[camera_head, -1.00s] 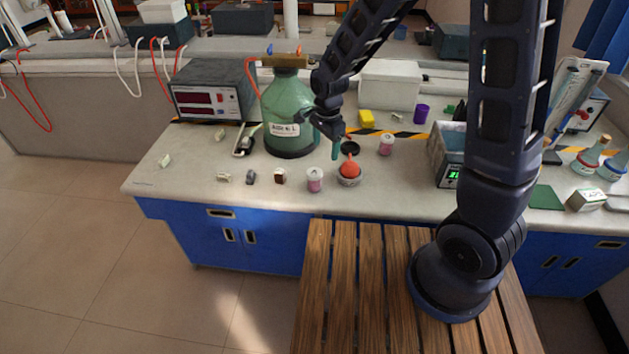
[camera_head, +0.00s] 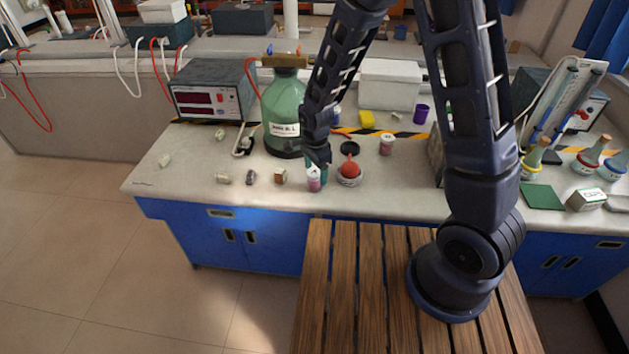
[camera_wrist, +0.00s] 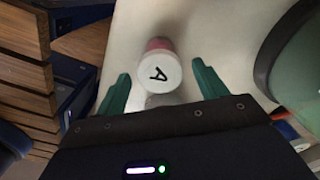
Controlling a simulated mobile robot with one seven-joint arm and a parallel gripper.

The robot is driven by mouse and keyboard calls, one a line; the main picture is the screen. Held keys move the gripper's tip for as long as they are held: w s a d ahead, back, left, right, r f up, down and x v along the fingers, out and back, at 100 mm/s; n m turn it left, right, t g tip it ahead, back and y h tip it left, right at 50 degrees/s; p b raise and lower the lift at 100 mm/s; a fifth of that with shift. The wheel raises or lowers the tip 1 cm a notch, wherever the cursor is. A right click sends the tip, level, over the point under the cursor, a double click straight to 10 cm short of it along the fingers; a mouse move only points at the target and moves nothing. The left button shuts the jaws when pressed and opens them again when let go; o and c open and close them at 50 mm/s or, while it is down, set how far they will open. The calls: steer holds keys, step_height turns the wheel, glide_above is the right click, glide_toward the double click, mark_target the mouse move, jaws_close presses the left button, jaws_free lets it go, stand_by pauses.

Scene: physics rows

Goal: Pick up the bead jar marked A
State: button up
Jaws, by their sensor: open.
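The bead jar marked A (camera_wrist: 157,72) has a white lid with a black letter A and pinkish contents. In the wrist view it stands just beyond and between the green fingertips of my gripper (camera_wrist: 160,88), which are apart with nothing between them but the jar's near side. In the head view the jar (camera_head: 314,184) stands near the bench's front edge, its top partly hidden by my gripper (camera_head: 317,166) directly above it. A second similar pink jar with a pale lid (camera_head: 387,144) stands farther back; its marking cannot be read.
A red bulb in a grey dish (camera_head: 349,170) stands close right of the jar. A large green bottle (camera_head: 284,115) is behind it to the left. Small blocks (camera_head: 280,176) lie to the left.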

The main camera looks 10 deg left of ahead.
mark_target(314, 180)
steer(key=shift+s+a+f, duration=0.1)
steer(key=shift+f, duration=1.1)
steer(key=shift+a+f, duration=0.1)
steer(key=shift+f, duration=1.05)
steer(key=c, duration=1.1)
